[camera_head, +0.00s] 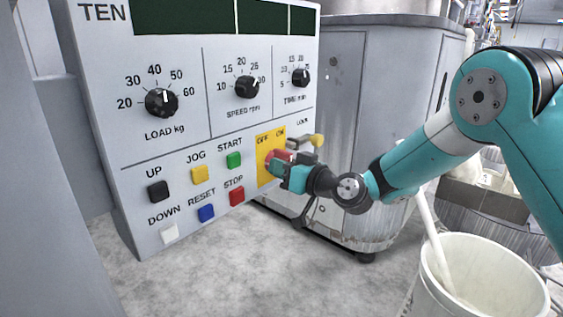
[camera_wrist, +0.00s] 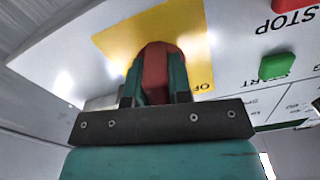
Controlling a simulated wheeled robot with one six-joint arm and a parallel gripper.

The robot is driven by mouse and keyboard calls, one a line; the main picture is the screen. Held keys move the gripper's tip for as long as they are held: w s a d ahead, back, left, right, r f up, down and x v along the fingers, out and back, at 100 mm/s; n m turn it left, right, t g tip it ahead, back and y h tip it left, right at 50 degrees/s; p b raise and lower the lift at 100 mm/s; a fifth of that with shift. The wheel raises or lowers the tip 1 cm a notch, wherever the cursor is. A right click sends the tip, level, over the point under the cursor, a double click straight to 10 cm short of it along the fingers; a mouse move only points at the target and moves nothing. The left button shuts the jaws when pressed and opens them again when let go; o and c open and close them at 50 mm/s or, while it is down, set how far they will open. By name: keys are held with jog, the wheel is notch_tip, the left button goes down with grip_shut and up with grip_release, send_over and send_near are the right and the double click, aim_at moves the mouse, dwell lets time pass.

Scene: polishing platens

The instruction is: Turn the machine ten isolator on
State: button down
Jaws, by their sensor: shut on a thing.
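The machine ten panel (camera_head: 119,137) is a white control face marked TEN, with a yellow isolator plate (camera_head: 264,145) at its lower right. The plate is lettered OFF and ON. A red isolator handle (camera_head: 281,155) sits on the plate, mostly hidden by my gripper in the head view. In the wrist view the red handle (camera_wrist: 154,75) stands between the two teal fingers, in front of the yellow plate (camera_wrist: 190,32). My gripper (camera_wrist: 155,85) is shut on the red handle. Which mark the handle points to cannot be told.
Left of the isolator are a green START button (camera_head: 234,160), a red STOP button (camera_head: 236,196) and a blue RESET button (camera_head: 206,213). Dials sit above. A yellow-ended knob (camera_head: 317,140) is close to my gripper. A white bucket (camera_head: 482,280) stands at lower right.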

jog(key=m+p, duration=0.2)
jog(key=m, duration=0.1)
jog(key=shift+r, duration=0.15)
jog(key=shift+s+a+m+p, duration=0.1)
jog(key=shift+m+p, duration=0.65)
jog(key=shift+m, duration=0.95)
jog(key=c, duration=1)
grip_release()
jog(key=shift+c, duration=0.2)
